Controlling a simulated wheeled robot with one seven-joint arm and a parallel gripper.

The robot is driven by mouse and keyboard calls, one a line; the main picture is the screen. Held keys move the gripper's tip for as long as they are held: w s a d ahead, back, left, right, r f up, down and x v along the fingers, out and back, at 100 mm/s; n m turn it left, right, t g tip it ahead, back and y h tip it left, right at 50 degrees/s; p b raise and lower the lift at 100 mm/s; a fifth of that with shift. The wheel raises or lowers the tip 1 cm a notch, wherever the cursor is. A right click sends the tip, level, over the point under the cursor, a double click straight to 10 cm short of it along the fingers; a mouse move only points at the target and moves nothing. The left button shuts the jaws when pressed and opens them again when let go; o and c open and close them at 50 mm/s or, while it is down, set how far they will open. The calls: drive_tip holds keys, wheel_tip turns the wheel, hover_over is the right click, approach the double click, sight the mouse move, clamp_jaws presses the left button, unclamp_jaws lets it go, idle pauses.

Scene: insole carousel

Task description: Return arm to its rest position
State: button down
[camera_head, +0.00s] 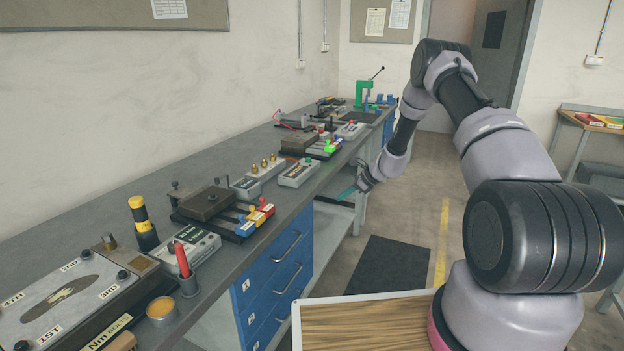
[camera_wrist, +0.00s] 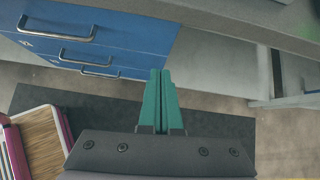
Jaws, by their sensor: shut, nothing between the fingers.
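My gripper (camera_head: 347,193) has teal fingers and hangs beside the front edge of the long workbench, just below the level of its top. In the wrist view the two teal fingers (camera_wrist: 159,100) are pressed together, with nothing between them. My arm reaches forward from the lower right of the head view, bends high and comes down toward the bench. The gripper appears apart from the bench and its drawers.
The grey workbench (camera_head: 127,193) carries several fixtures, tools and boxes. Blue drawers (camera_head: 272,285) with metal handles are below; they also show in the wrist view (camera_wrist: 110,35). A dark mat (camera_head: 385,266) lies on the floor. A table (camera_head: 590,122) stands at the right.

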drive_tip(key=s+r+n+h, duration=0.1)
drive_tip(key=s+r+n, duration=0.3)
drive_tip(key=r, duration=0.8)
drive_tip(key=s+r+n, duration=0.3)
drive_tip(key=s+r, duration=0.2)
drive_tip(key=r, duration=0.6)
drive_tip(key=s+r+n+h, duration=0.1)
drive_tip(key=s+r+n, duration=0.3)
drive_tip(key=r, duration=0.8)
drive_tip(key=s+d+r+n+t+h, duration=0.1)
drive_tip(key=s+r+n, duration=0.1)
drive_tip(key=s+r, duration=0.5)
drive_tip(key=s+r+n+h, duration=0.1)
drive_tip(key=s+r+n, duration=0.15)
drive_tip(key=s, duration=0.75)
drive_tip(key=s+d+r+n+t+h, duration=0.1)
drive_tip(key=s+d, duration=0.1)
drive_tip(key=s, duration=0.5)
drive_tip(key=s+d+r+n, duration=0.1)
drive_tip(key=s+n, duration=0.1)
drive_tip(key=s, duration=0.6)
drive_tip(key=shift+d+t+h, duration=0.4)
